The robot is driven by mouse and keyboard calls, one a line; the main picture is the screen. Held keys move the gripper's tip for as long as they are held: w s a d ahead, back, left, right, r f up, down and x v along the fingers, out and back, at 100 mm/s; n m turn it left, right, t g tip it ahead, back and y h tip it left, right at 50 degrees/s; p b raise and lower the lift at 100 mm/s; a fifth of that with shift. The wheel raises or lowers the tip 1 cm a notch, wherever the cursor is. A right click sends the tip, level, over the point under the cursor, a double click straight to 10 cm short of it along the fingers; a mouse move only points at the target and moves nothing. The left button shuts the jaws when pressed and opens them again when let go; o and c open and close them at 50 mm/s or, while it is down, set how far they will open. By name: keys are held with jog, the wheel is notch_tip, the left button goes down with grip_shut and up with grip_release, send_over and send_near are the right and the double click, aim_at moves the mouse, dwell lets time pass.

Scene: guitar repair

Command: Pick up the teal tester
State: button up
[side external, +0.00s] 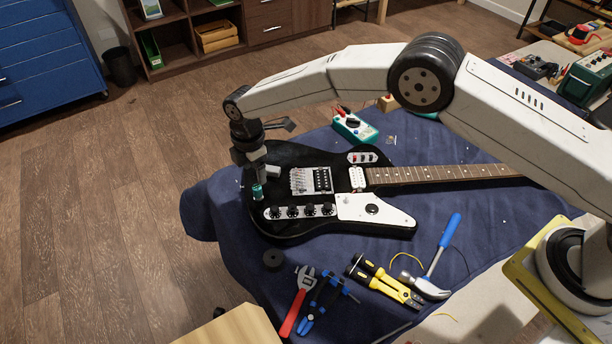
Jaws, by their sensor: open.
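The teal tester (356,129) lies on the dark blue cloth behind the guitar body. It has a pale face, a dark dial and red and black leads at its upper left corner. My gripper (262,174) points down over the left end of the guitar body, to the left of the tester and clear of it. The jaws are open and small in this view. A small teal cylinder (257,192) shows just below the jaws, and I cannot tell whether it touches them.
The black electric guitar (290,160) fills the middle of the cloth (221,210).

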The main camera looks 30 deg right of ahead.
aim_at(256, 187)
jog(key=shift+f, duration=1.05)
jog(key=shift+w+f, duration=0.1)
jog(key=shift+f, duration=2.45)
grip_shut()
